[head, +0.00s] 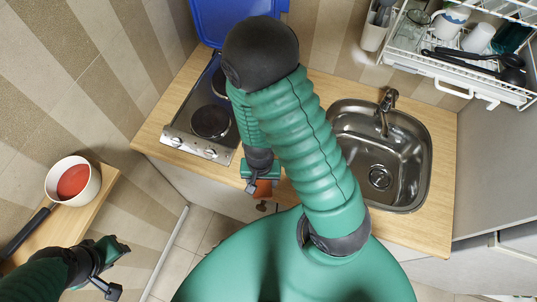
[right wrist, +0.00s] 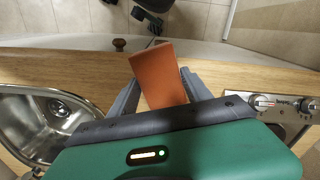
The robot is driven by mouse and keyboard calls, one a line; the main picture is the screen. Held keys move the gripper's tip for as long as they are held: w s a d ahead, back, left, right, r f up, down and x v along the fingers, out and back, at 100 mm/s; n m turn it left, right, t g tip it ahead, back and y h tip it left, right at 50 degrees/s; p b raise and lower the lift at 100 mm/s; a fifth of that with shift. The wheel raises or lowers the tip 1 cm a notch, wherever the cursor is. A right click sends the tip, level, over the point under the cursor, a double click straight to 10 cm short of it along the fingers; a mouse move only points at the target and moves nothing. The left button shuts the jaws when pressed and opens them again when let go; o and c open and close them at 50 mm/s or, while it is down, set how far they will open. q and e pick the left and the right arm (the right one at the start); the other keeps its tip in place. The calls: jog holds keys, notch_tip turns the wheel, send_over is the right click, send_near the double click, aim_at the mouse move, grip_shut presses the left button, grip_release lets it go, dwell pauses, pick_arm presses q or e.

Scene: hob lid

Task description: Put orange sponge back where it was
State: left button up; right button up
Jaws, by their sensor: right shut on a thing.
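The orange sponge (right wrist: 158,75) is a flat block between the two grey fingers of my right gripper (right wrist: 160,90) in the right wrist view. The gripper is shut on it, and the sponge's far end sticks out past the fingertips. In the head view the sponge (head: 263,189) shows as a small orange patch under the green gripper, near the counter's front edge between hob and sink. My arm hides much of it. My left gripper (head: 118,262) is low at the left in the head view, away from the counter. Its fingers do not show clearly.
The steel sink (head: 420,165) with its tap (head: 386,105) is to the right on the wooden counter (head: 165,108). The hob (head: 175,135) is to the left, its blue lid (head: 222,15) raised. A pot (head: 93,188) with red contents stands at far left. A dish rack (head: 455,70) hangs upper right.

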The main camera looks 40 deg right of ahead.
jog(key=w+d+p, duration=0.1)
jog(key=w+d, duration=0.1)
jog(key=d, duration=0.1)
jog(key=w+d+p, duration=0.2)
jog(key=w+d, duration=0.1)
jog(key=d, duration=0.1)
jog(key=w+d+f+p, duration=0.1)
jog(key=w+d, duration=0.1)
jog(key=d, duration=0.1)
jog(key=shift+w+d, duration=0.3)
jog(key=f, duration=0.1)
jog(key=f+p, duration=0.1)
jog(key=f, duration=0.1)
jog(key=shift+a+f, duration=0.15)
jog(key=shift+a, duration=0.15)
jog(key=shift+f, duration=0.1)
jog(key=o, duration=1.2)
jog(key=shift+d, duration=0.1)
jog(key=shift+c, duration=0.2)
jog(key=o, duration=0.3)
jog(key=shift+d, duration=0.15)
